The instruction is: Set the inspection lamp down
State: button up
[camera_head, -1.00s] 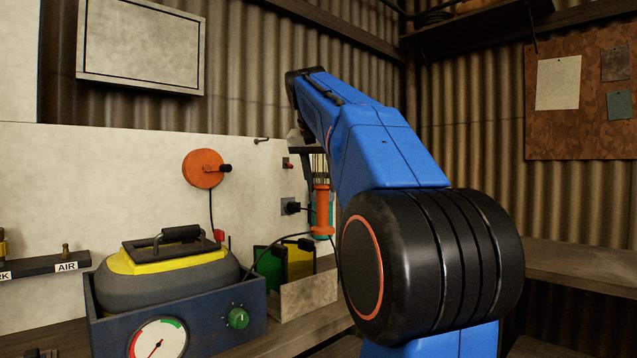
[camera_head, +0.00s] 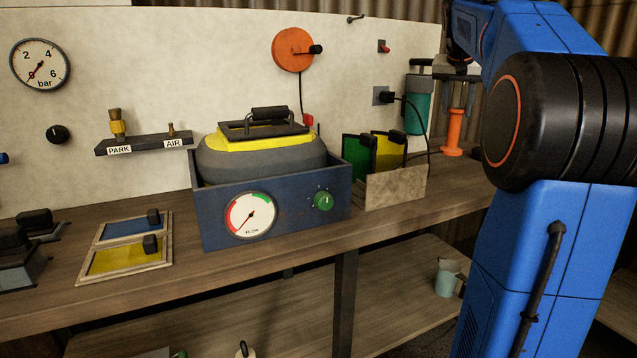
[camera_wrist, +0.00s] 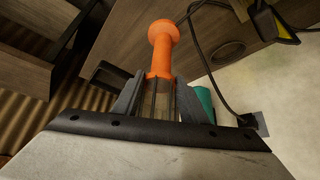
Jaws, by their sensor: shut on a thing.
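The inspection lamp has an orange handle (camera_head: 454,130) and a wire-caged top. It is upright, handle end down, at the right part of the bench (camera_head: 400,222). Its flared lower end is at or just above the bench top; I cannot tell whether it touches. My gripper (camera_head: 459,80) is shut on the caged part from above, partly hidden behind my arm. In the wrist view, the lamp's cage (camera_wrist: 160,102) sits between the two fingers of my gripper (camera_wrist: 158,88), and its orange handle points away over the wood.
A holder (camera_head: 397,187) with green and yellow panes and a blue box (camera_head: 213,218) stand further left. The wrist view shows a dark ring (camera_wrist: 229,52) on the wood.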

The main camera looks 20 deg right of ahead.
aim_at(454, 139)
jog(key=shift+w+d+f, duration=0.1)
jog(key=shift+d+f, duration=0.1)
jog(key=shift+d, duration=0.25)
jog(key=shift+f, duration=5.1)
jog(key=o, duration=1.4)
jog(key=shift+o, duration=0.2)
jog(key=v, duration=1.2)
